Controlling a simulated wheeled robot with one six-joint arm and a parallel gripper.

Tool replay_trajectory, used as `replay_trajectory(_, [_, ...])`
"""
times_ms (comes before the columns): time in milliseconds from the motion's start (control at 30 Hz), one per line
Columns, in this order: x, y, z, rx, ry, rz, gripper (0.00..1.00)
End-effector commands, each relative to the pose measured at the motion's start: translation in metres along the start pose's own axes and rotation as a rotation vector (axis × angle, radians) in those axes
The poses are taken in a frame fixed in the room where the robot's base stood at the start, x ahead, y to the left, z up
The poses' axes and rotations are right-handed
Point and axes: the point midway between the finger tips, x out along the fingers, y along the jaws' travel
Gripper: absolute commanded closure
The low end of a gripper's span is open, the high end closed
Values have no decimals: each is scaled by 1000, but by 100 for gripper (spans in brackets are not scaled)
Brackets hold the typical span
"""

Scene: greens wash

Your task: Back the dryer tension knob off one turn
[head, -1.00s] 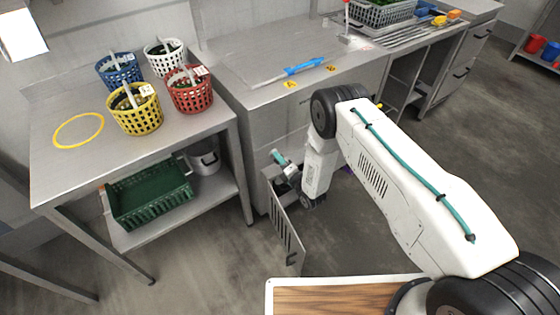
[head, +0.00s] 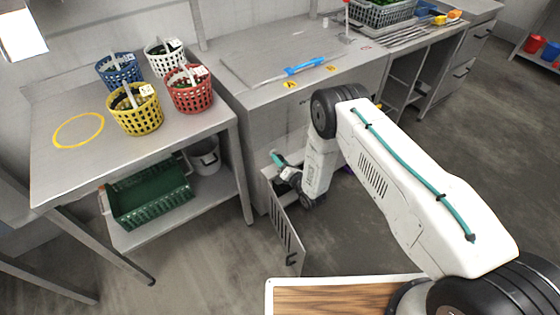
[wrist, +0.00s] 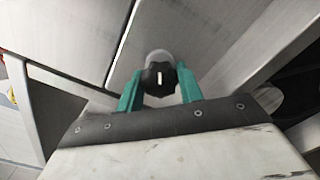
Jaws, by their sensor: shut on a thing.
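In the wrist view a black knob (wrist: 159,77) with a white pointer line sits on a round pale boss (wrist: 158,57) on a grey metal panel. The pointer line stands about upright in the picture. My gripper (wrist: 160,88) has its two teal fingers on either side of the knob, shut on it. In the head view my gripper (head: 279,160) reaches in beside the open slotted door (head: 284,229) under the steel counter. The knob itself cannot be made out in the head view.
A steel table at left holds blue (head: 118,72), white (head: 163,58), red (head: 190,93) and yellow (head: 137,112) baskets and a yellow ring (head: 78,130). A green crate (head: 150,197) is on its lower shelf. The slotted door stands close to my wrist.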

Motion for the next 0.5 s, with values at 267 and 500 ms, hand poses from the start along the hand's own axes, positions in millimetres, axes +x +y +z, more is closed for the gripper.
replay_trajectory(267, [-2,-1,-2,2,3,-3,53])
replay_trajectory(500, [-1,0,-1,2,2,-1,42])
